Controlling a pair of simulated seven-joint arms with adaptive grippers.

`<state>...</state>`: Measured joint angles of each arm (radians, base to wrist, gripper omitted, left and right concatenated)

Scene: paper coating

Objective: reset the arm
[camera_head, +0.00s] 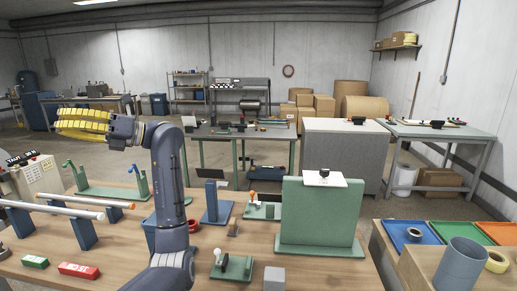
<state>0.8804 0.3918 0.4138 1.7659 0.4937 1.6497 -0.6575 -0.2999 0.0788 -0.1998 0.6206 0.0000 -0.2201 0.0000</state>
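My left arm (168,185) rises from the bottom edge, left of the middle, and bends at the top toward the left. My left gripper (60,121) is at its end, with yellow fingers pointing left. It is raised high above the workbench, in front of the far room, and touches nothing. The fingers lie close together in this view, and I cannot tell whether they are open or shut. Nothing is seen held in them. My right arm and gripper are not in view.
A blue-grey cylinder (460,262) stands at right. Space above the bench is largely clear.

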